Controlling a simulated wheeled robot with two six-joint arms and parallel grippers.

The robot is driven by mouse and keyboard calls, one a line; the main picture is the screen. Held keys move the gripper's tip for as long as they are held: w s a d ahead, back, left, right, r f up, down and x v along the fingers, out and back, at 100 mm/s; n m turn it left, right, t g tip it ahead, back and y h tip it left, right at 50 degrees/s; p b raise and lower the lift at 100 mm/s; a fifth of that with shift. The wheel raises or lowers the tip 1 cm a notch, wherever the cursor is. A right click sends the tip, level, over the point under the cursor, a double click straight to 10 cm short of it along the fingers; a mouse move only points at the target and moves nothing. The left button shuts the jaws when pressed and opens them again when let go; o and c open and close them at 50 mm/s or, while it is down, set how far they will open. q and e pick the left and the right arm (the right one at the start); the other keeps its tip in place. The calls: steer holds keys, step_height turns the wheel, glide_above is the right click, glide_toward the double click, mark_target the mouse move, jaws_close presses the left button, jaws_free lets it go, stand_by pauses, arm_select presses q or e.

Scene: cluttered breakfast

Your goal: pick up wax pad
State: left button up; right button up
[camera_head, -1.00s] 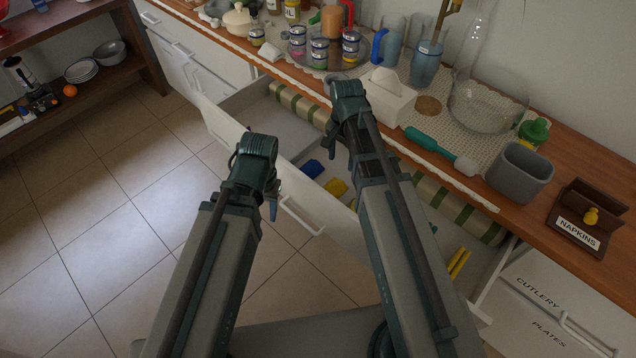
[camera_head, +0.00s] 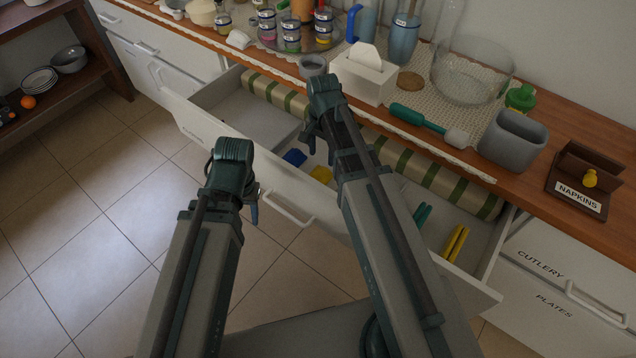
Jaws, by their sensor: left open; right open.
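I cannot tell for sure which thing is the wax pad. A blue block (camera_head: 294,158) and a yellow block (camera_head: 321,174) lie in the open drawer (camera_head: 255,165), partly hidden by its front wall and my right arm. A flat brown round disc (camera_head: 411,81) lies on the counter right of the tissue box. My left gripper (camera_head: 254,208) is open, in front of the drawer's outer side. My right gripper (camera_head: 309,146) is open and appears over the drawer, close to the blue block in the picture. Its fingers are small and partly hidden by its wrist.
A striped roll (camera_head: 440,180) lies along the drawer's back, with green tongs (camera_head: 422,215) and yellow tongs (camera_head: 456,243) in front. The counter holds a tissue box (camera_head: 363,75), grey cup (camera_head: 313,66), glass bowl (camera_head: 470,75), grey bin (camera_head: 512,142) and napkin holder (camera_head: 578,196). Floor is clear at left.

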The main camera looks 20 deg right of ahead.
mark_target(320, 169)
arm_select(q)
steer(key=shift+f+b, duration=0.75)
steer(key=shift+f, duration=0.5)
arm_select(e)
steer(key=shift+f, duration=1.3)
steer(key=f+b, duration=0.5)
steer(key=shift+a+f, duration=0.15)
steer(key=shift+a, duration=0.2)
arm_select(q)
step_height(320, 169, down, 5)
steer(key=shift+f, duration=0.1)
arm_select(e)
jaws_close()
